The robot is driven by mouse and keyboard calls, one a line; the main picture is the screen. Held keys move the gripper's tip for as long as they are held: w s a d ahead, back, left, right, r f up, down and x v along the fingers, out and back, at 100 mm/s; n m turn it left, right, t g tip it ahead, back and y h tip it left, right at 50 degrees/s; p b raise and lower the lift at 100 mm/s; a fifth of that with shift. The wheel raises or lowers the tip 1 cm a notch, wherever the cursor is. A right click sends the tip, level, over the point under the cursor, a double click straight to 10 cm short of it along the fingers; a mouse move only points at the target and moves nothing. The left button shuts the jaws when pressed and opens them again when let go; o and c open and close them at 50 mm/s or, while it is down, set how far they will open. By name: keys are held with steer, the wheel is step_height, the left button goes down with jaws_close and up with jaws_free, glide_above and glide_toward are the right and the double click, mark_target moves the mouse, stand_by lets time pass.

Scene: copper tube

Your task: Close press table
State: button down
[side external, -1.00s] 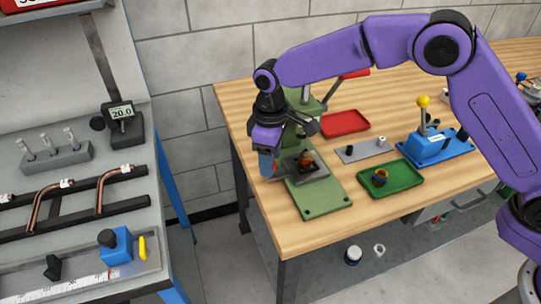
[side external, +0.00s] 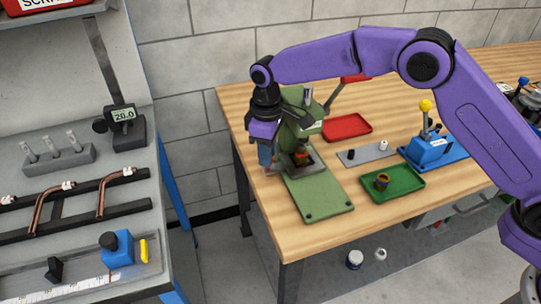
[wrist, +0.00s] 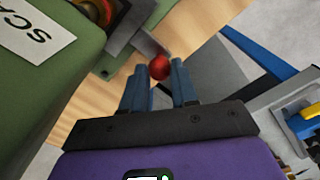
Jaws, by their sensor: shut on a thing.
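The green press (side external: 302,122) stands on a green base plate (side external: 322,197) at the bench's left end. Its grey press table (side external: 316,165) sits under the press head and carries a dark and orange-brown part (side external: 301,157). My gripper (side external: 267,165) is at the left side of the press table. In the wrist view, a red ball knob (wrist: 159,67) sits between the blue fingertips of my gripper (wrist: 160,78), beside a grey block. The gripper is shut on this knob. The knob is hidden in the side view, and the table's far part is hidden by the press.
A red tray (side external: 347,126), a grey strip (side external: 362,157), a green tray (side external: 410,188) and a blue fixture (side external: 430,150) lie to the right on the wooden bench (side external: 300,238). A grey workstation (side external: 70,195) stands left, across a gap.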

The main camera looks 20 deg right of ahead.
steer(key=shift+w+r, duration=0.1)
steer(key=shift+w, duration=0.2)
steer(key=c, duration=0.9)
jaws_free()
steer(key=shift+o, duration=0.2)
steer(key=shift+s, duration=0.1)
step_height(320, 180, up, 17)
steer(key=shift+r, duration=0.15)
steer(key=shift+d, duration=0.1)
